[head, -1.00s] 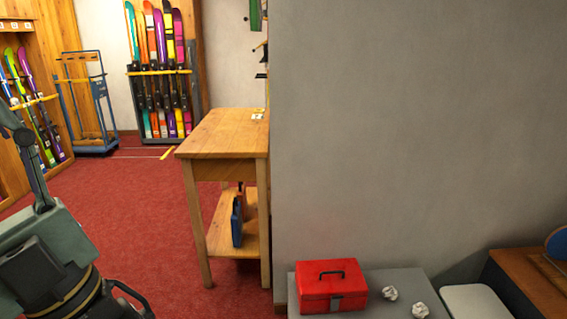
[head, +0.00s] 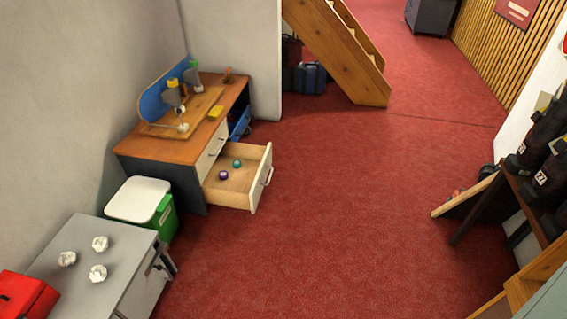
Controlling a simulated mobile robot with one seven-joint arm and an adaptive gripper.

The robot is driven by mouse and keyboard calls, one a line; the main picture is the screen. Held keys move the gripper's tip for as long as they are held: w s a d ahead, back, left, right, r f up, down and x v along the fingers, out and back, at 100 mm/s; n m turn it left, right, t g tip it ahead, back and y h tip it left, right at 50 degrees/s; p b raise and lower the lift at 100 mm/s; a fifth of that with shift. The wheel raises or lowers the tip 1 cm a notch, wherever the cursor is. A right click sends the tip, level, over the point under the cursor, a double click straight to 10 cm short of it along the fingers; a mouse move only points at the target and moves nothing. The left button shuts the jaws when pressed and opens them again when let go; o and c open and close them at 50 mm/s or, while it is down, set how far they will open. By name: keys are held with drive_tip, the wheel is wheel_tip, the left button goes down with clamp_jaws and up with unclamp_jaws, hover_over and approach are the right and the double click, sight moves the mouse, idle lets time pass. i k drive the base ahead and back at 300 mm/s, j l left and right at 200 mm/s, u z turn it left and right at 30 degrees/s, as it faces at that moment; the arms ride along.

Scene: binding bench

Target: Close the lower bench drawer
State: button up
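The bench (head: 165,147) with a wooden top and dark sides stands against the wall in the left half of the head view. Its lower drawer (head: 261,182) is pulled out to the right, over the red floor. The drawer has a white front with a bar handle and a pale wood inside. A purple roll (head: 222,175) and a teal roll (head: 237,163) lie in it. Above it, a white upper drawer front (head: 211,148) sits flush with the bench. My gripper is not in view.
A green bin (head: 163,221) with a white lid and a grey cabinet (head: 128,262) stand nearer, left of the drawer. Red floor (head: 340,210) is clear right of the drawer. A wooden stair (head: 340,55) stands behind; a boot rack (head: 490,195) is at right.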

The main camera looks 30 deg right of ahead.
sight(243, 185)
drive_tip(key=z, duration=0.65)
drive_tip(key=i+l+z, duration=0.15)
drive_tip(key=i, duration=1.3)
drive_tip(key=i+j+z, duration=0.15)
drive_tip(key=i, duration=1.3)
